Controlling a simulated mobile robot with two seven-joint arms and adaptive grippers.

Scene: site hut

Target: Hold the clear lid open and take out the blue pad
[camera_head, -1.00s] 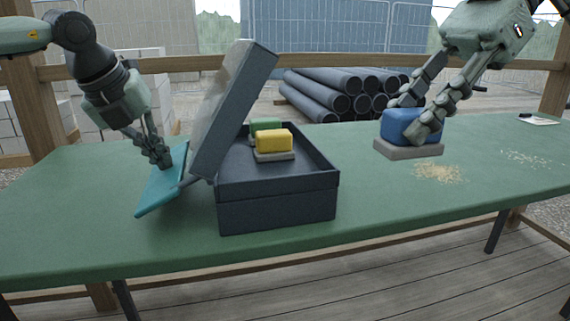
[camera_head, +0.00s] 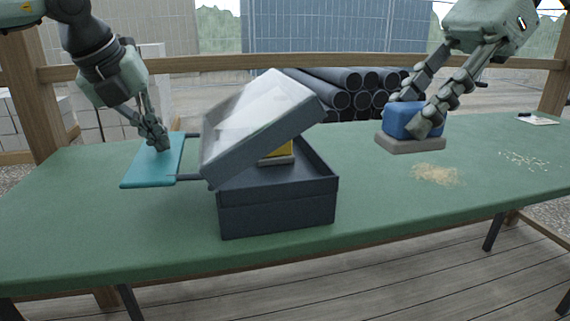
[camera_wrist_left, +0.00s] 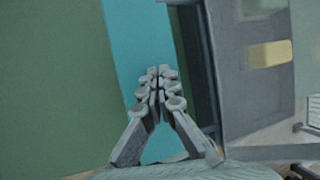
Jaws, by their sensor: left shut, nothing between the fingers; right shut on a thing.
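The clear lid (camera_head: 262,112) of the dark box (camera_head: 278,207) is partly open, tilted over the box. A teal plate (camera_head: 142,175) joins its left side by dark bars. My left gripper (camera_head: 158,146) is shut and empty, its tips at the plate's upper face; pressing or just above, I cannot tell. The left wrist view shows the shut fingers (camera_wrist_left: 158,85) over the teal plate (camera_wrist_left: 135,40). My right gripper (camera_head: 408,116) is shut on the blue pad (camera_head: 401,121), which has a grey base, right of the box and clear of it.
A yellow pad (camera_head: 278,152) on a grey base sits in the box, partly hidden by the lid. Crumbs (camera_head: 437,174) lie on the green table (camera_head: 430,205) below the blue pad, with more further right. The table's front and right side are mostly free.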

